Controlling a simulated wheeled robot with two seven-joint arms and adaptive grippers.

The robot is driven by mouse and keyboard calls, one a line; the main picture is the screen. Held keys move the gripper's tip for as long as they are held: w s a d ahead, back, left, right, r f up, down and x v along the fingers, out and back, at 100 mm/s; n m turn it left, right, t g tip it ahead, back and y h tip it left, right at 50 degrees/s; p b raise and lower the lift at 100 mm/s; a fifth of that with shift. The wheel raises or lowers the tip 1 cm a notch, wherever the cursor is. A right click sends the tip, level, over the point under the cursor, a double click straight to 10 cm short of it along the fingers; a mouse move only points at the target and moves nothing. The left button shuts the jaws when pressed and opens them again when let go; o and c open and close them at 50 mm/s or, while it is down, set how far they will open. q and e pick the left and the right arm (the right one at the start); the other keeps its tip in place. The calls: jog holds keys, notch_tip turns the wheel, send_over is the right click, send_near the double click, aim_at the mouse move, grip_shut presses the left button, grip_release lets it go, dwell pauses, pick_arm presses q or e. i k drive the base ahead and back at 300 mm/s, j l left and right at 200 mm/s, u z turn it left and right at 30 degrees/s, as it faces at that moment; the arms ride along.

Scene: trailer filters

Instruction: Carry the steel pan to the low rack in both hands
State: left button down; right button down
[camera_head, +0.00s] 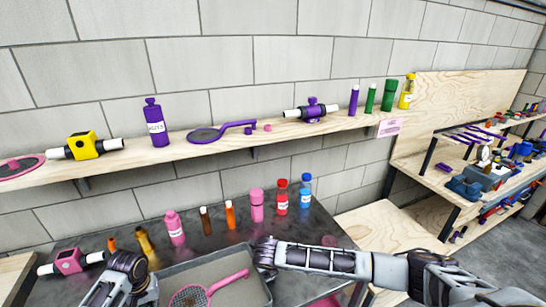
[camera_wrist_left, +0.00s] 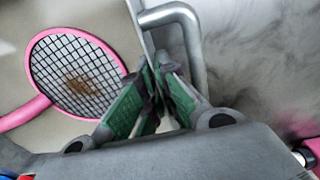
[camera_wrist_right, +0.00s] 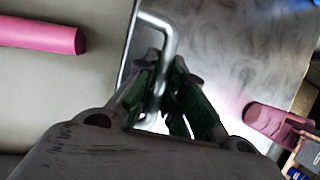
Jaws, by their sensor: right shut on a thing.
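The steel pan (camera_head: 232,291) sits on the dark bench at the bottom of the head view, with a pink strainer (camera_head: 192,296) inside. Its floor also shows in the left wrist view (camera_wrist_left: 105,15) and right wrist view (camera_wrist_right: 60,88). My right gripper (camera_head: 264,254) is shut on the pan's bar handle (camera_wrist_right: 158,20) at the right end. My left gripper (camera_head: 140,275) is at the left end; its fingertips are close together beside the bar handle (camera_wrist_left: 170,14). A low wooden platform (camera_head: 385,228), possibly the low rack, stands right of the bench.
Bottles, including a pink one (camera_head: 174,228) and a red one (camera_head: 280,197), stand on the bench behind the pan. A wall shelf (camera_head: 230,140) with more items runs above. A cluttered wooden workbench (camera_head: 470,165) stands far right. Grey floor (camera_head: 510,245) is open before it.

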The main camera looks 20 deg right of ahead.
aim_at(389, 238)
jog(key=u, duration=0.45)
jog(key=k+u, duration=0.15)
jog(key=u, duration=0.35)
jog(key=k+u, duration=0.1)
jog(key=u, duration=0.35)
jog(key=k+u, duration=0.1)
jog(key=u, duration=0.4)
jog(key=k+l+u, duration=0.15)
jog(key=u, duration=0.2)
jog(key=k+u, duration=0.4)
